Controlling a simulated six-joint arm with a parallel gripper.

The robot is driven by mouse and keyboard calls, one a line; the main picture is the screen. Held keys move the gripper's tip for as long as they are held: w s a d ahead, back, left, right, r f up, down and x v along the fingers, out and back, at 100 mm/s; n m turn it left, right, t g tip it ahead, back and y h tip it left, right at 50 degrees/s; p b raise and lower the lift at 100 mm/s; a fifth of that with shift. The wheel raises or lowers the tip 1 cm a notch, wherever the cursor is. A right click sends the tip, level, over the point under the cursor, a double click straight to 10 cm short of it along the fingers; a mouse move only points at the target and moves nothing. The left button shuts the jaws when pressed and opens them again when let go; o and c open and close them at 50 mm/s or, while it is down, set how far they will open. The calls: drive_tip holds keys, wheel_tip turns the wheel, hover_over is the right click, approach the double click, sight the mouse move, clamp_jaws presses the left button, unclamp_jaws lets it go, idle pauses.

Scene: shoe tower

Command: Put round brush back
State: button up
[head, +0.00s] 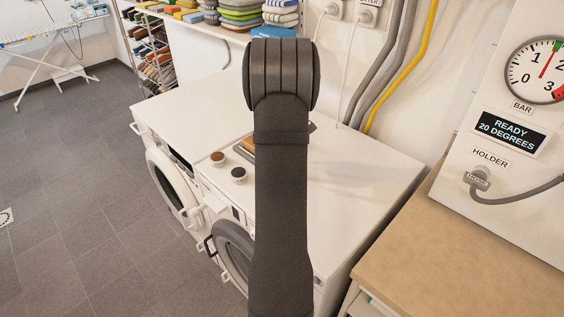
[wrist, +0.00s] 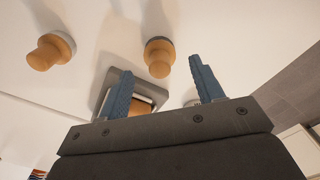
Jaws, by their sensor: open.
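In the wrist view two round wooden-handled pieces show, one at the upper left (wrist: 43,55) and one near the top middle (wrist: 159,60). I cannot tell which is the round brush. My gripper (wrist: 160,68) is open with blue fingers and nothing between them; the middle piece shows just beyond the fingertips. My arm hides the gripper in the head view.
A grey tray (wrist: 104,88) holding something brown lies behind the left finger; my arm mostly hides it in the head view. White machines (head: 365,175) stand against the wall with hoses behind. A beige counter (head: 480,265) is at the right. The machine top's far left is clear.

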wheel_tip(320, 180, up, 8)
drive_tip(key=shift+f, duration=0.1)
idle(0.4)
wheel_tip(320, 180, down, 12)
drive_tip(key=shift+f, duration=0.1)
drive_tip(key=shift+w+r, duration=0.1)
drive_tip(key=shift+r, duration=1.85)
drive_tip(key=shift+f, duration=0.15)
